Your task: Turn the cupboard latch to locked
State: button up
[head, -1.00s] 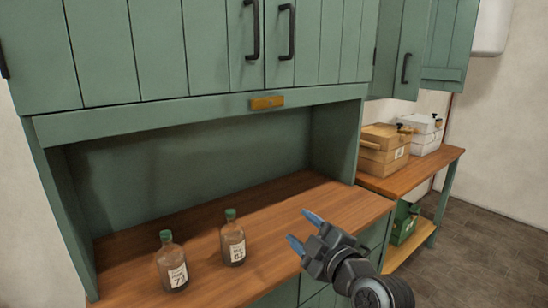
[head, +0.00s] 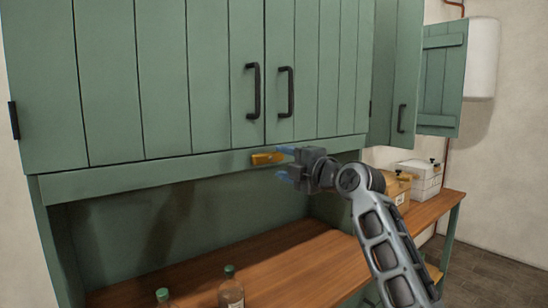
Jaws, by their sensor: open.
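The green cupboard (head: 180,80) has its two doors closed, with two black handles (head: 253,92) near the middle seam. The latch (head: 264,158), a small brass-yellow piece, sits on the rail just below the doors, under the seam. It looks level, lying along the rail. My gripper (head: 282,164) is open, with its blue fingertips pointing left at the latch's right end. I cannot tell whether the fingertips touch it. The latch's right end is partly hidden by the upper fingertip.
A wooden counter (head: 250,265) lies below, with two bottles with green caps (head: 231,290) at its front. At right, another cupboard door (head: 440,85) stands open. Boxes (head: 420,180) stand on a side table (head: 450,200). The space under the rail is clear.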

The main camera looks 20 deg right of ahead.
aim_at(270, 159)
jog(key=shift+p+x, duration=0.55)
jog(key=shift+x, duration=1.8)
jog(key=shift+c, duration=0.4)
grip_shut()
